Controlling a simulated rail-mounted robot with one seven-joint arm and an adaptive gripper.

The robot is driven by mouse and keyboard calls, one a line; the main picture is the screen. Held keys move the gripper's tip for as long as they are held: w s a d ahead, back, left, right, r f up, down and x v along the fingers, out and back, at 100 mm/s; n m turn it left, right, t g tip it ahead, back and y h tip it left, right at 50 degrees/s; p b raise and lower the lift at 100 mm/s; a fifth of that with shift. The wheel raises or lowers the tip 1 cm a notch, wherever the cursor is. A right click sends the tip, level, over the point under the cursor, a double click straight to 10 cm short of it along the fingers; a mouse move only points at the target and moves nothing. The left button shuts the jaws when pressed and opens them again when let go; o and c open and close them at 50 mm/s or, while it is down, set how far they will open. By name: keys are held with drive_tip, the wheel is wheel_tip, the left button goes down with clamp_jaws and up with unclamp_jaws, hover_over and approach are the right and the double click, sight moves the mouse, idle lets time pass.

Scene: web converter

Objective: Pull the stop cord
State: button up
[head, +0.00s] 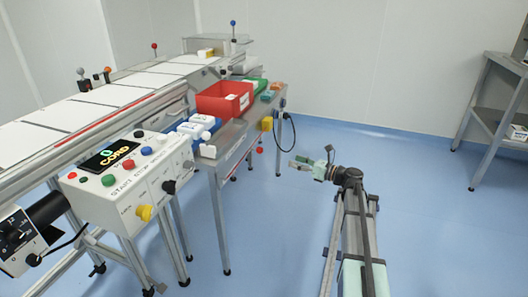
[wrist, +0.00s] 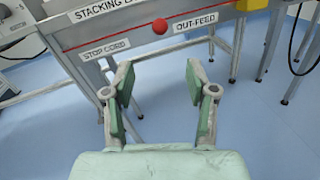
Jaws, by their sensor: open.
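A red ball (wrist: 160,26) shows in the wrist view at the table's front edge, between labels reading STACKING and OUT-FEED. A STOP CORD label (wrist: 104,49) sits to its lower left. In the head view the red ball (head: 260,150) hangs below the table edge, under a yellow box (head: 266,124). My gripper (head: 293,161) is to the right of the ball in the head view. In the wrist view my gripper (wrist: 161,80) is open and empty, with the ball ahead of and apart from its fingertips.
The table (head: 232,137) carries a red bin (head: 224,98), a green bin and blue-and-white containers. A control box (head: 130,180) with buttons and a conveyor (head: 75,115) stand at left. A black cable hangs right of the yellow box. The floor around my arm is clear.

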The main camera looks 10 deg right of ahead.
sight(260, 150)
drive_tip(key=b+x, duration=0.4)
drive_tip(key=x, duration=1.3)
drive_tip(key=shift+w+a+b, duration=0.15)
drive_tip(key=shift+b, duration=0.15)
clamp_jaws()
